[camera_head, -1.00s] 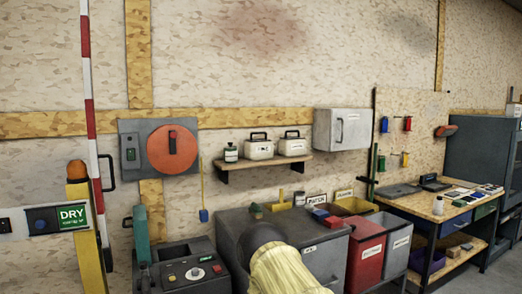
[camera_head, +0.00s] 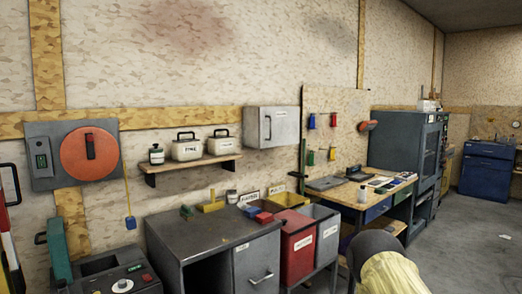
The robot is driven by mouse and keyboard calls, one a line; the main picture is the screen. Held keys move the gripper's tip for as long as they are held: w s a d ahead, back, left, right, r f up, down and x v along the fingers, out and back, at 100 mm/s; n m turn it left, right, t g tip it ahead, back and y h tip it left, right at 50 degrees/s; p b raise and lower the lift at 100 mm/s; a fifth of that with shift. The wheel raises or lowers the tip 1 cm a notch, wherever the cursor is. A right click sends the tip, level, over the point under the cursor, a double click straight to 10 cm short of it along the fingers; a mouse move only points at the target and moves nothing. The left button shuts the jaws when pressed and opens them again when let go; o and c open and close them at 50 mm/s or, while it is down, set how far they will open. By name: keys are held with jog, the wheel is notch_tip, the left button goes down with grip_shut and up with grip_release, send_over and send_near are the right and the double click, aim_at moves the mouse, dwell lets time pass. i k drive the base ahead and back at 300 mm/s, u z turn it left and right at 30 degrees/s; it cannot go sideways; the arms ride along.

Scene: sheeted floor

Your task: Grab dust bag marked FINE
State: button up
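Two cream containers with black handles stand side by side on a wooden wall shelf (camera_head: 205,163). The left container (camera_head: 186,151) has a dark label that may read FINE, but the letters are too small to be sure. The right container (camera_head: 221,144) also has a small label that I cannot read. They look like boxes or stiff bags. A yellow, sleeve-like part with a dark grey end, which appears to be my arm, shows at the bottom right, well away from the shelf. My gripper's fingers are not visible.
A workbench (camera_head: 365,195) stands farther right. Open floor (camera_head: 470,240) lies at the far right.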

aim_at(184, 149)
jog(key=z, duration=1.35)
jog(key=i, duration=2.2)
jog(key=u, duration=1.85)
